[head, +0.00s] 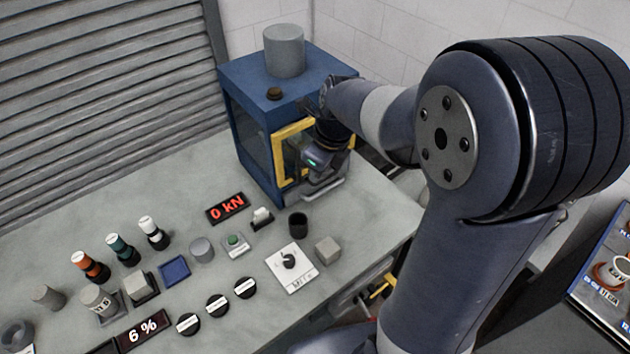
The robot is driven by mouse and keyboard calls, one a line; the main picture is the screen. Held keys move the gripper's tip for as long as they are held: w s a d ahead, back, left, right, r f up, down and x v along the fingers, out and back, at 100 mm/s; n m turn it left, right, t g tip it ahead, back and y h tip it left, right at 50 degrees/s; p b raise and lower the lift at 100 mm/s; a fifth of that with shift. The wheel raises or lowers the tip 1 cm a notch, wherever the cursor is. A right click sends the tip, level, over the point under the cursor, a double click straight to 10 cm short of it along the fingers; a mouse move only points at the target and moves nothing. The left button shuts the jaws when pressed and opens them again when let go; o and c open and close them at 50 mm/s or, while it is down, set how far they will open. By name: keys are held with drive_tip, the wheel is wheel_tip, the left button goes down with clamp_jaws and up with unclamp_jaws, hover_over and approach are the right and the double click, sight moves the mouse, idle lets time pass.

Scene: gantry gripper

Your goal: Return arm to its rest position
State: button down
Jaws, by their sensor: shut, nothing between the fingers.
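My arm reaches from the right side of the head view toward the blue cabinet machine (255,135) on the grey bench. My gripper (318,185) is in front of the machine's yellow-framed door (282,150), near the base of its front. It is small and dark here, and its fingers appear shut with nothing held. I cannot tell whether it touches the door or the machine. The wrist and forearm hide part of the machine's right side.
The bench (190,290) carries a red "0 kN" display (226,207), a "6 %" display (143,333), several bottles, blocks, black discs and a white switch plate (289,268). A grey cylinder (284,50) stands on the machine. A framed poster (606,275) is at lower right.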

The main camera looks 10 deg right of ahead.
drive_tip(key=v, duration=0.3)
drive_tip(key=shift+s+r, duration=0.2)
